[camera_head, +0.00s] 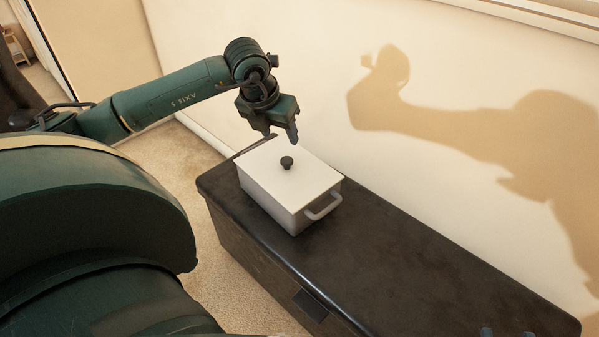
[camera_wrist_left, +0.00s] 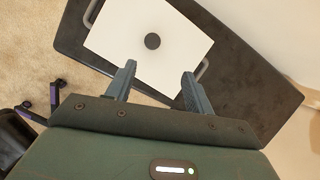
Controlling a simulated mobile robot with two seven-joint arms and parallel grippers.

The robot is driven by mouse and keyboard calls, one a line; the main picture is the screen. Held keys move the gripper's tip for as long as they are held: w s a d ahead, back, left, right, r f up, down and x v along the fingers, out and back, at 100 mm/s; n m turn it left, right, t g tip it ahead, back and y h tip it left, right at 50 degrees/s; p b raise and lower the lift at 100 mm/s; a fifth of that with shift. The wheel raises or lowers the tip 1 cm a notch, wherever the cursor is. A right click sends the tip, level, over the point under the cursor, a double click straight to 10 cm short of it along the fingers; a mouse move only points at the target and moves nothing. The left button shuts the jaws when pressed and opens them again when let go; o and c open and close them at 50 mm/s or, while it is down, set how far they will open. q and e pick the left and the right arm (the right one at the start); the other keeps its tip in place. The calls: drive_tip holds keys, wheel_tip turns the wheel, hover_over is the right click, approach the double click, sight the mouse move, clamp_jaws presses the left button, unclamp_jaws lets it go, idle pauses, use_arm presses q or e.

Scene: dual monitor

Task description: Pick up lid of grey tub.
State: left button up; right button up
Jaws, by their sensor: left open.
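The grey tub (camera_head: 292,215) stands on the dark chest and has a handle at its near end. Its flat white lid (camera_head: 310,178) is on top, with a dark round knob (camera_head: 287,162) in the middle. My left gripper (camera_head: 280,137) is open and empty, above the far part of the lid and apart from the knob. In the left wrist view the lid (camera_wrist_left: 120,32) and knob (camera_wrist_left: 152,41) lie beyond the two spread fingers (camera_wrist_left: 159,69). Only what look like the tips of my right gripper (camera_head: 508,333) show at the bottom right edge.
The dark chest (camera_head: 420,260) has bare top to the right of the tub. A pale wall (camera_head: 450,90) runs close behind it and carries the arm's shadow. Beige carpet (camera_head: 205,155) lies to the left.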

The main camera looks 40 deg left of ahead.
use_arm(q)
drive_tip(key=b, duration=0.2)
hover_over(286, 160)
drive_tip(key=s, duration=0.2)
drive_tip(key=f, duration=0.7)
drive_tip(key=shift+d+f, duration=0.1)
drive_tip(key=shift+d, duration=0.3)
drive_tip(key=b+x, duration=0.2)
drive_tip(key=x, duration=0.2)
drive_tip(key=shift+s+a+f, duration=0.1)
drive_tip(key=shift+a+f, duration=0.05)
drive_tip(key=shift+f, duration=0.35)
drive_tip(key=shift+y, duration=0.3)
use_arm(e)
drive_tip(key=shift+a+m+t+y, duration=0.3)
drive_tip(key=shift+a+y, duration=0.2)
drive_tip(key=shift+r, duration=0.1)
use_arm(q)
drive_tip(key=c, duration=1)
use_arm(e)
drive_tip(key=shift+w+d, duration=0.1)
drive_tip(key=shift+w, duration=0.05)
